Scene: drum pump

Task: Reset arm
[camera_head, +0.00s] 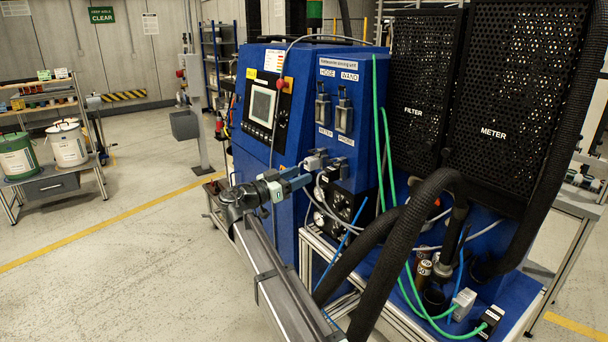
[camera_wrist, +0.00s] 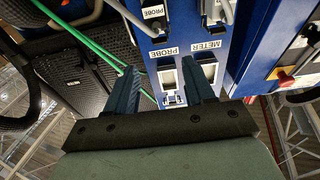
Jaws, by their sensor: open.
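My gripper (camera_head: 299,180) is at the front of the blue machine (camera_head: 262,150), with its blue fingers pointing at the panel. In the wrist view my gripper (camera_wrist: 159,70) has its two fingers apart, with nothing between them. A grey plug (camera_head: 316,160) with a cable sits just above and beyond the fingers in the head view. I cannot tell whether the fingers touch the panel.
A thick black hose (camera_head: 405,225) arches close to the right of my arm. Green cables (camera_head: 382,130) hang down the machine's side. Black perforated cabinets (camera_head: 505,95) stand at the right. The floor (camera_head: 120,260) at the left is clear, and a shelf with buckets (camera_head: 67,145) stands beyond it.

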